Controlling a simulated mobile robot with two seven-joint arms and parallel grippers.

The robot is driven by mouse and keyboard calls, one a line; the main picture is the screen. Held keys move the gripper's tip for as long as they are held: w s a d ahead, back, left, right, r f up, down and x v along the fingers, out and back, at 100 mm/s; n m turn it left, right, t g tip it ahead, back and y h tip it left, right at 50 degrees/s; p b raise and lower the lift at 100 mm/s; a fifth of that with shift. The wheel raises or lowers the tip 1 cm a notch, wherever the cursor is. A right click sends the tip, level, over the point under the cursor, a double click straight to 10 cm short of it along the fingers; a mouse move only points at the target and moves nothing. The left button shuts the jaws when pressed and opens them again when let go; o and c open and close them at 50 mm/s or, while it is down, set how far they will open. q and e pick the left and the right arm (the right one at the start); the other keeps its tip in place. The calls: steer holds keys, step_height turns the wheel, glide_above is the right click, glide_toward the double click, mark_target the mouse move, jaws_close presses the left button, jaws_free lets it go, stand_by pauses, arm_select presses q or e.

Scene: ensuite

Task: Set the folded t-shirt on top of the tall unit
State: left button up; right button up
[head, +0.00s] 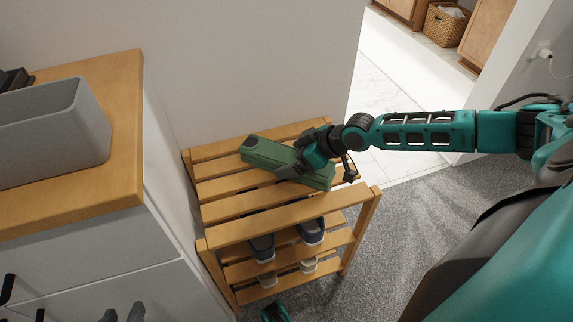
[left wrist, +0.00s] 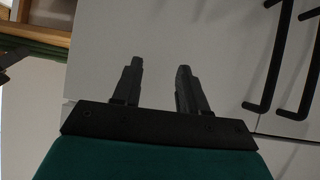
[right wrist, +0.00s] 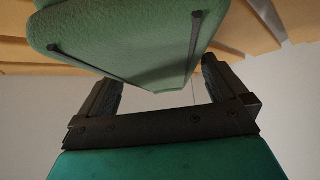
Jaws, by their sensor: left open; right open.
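The green folded t-shirt (head: 265,153) lies across the top slats of a wooden rack. In the right wrist view the t-shirt (right wrist: 125,40) fills the upper middle, with two dark lines on it. My right gripper (head: 297,168) is at the t-shirt's near right part. Its open fingers (right wrist: 160,85) stand on either side of the cloth's near edge; contact is unclear. The tall unit is apparently the white one with a wooden top (head: 125,110), at the left. My left gripper (head: 122,312) is open and empty before its white front, also in the left wrist view (left wrist: 157,75).
A grey bin (head: 60,125) and a dark object (head: 14,80) occupy the visible unit top; a bare wooden strip shows along its edges. The slatted rack (head: 285,225) holds shoes (head: 262,247) below. Black handles (left wrist: 275,60) jut from the unit's front. Carpet lies at right.

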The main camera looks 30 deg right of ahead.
steer(key=shift+x, duration=0.75)
steer(key=shift+r, duration=0.1)
steer(key=c, duration=1.2)
